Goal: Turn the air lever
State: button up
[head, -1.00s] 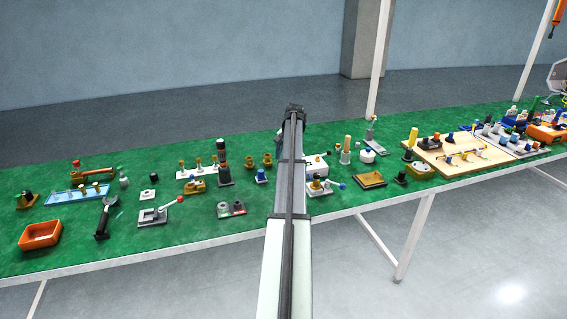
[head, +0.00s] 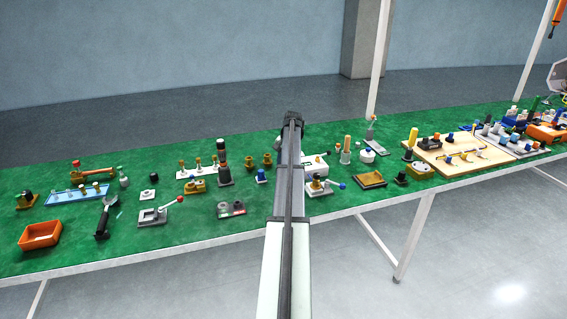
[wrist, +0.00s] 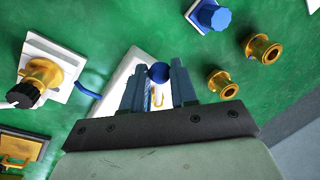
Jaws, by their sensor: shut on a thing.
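My gripper (wrist: 159,88) shows in the wrist view, its two fingers close together around a round blue knob (wrist: 159,72), which looks like the end of the air lever. The knob sits over a white plate (wrist: 122,82), with a small golden part between the fingers. The rest of the lever is hidden by the fingers and my wrist. In the head view my arm hides the gripper and the knob; a white block (head: 318,163) shows just right of my arm.
In the wrist view, a golden valve with a black cap (wrist: 40,78) and a blue hose stands left. A blue knob on a white base (wrist: 210,16) and two golden fittings (wrist: 263,48) stand right. Many parts crowd the green table. An orange bin (head: 40,235) is at far left.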

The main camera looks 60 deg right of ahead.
grip_shut()
jog(key=shift+s, duration=0.1)
jog(key=n, duration=0.1)
jog(key=s+n, duration=0.1)
jog(key=n, duration=0.1)
jog(key=shift+s+d+y, duration=0.1)
jog(key=shift+s+y, duration=0.05)
jog(key=shift+y, duration=0.15)
jog(key=shift+s+d+n, duration=0.15)
jog(key=shift+s+n, duration=0.15)
jog(key=shift+n, duration=0.45)
jog(key=shift+s+d+n, duration=0.1)
jog(key=shift+s+n, duration=0.2)
jog(key=shift+n, duration=0.45)
jog(key=o, duration=0.6)
grip_release()
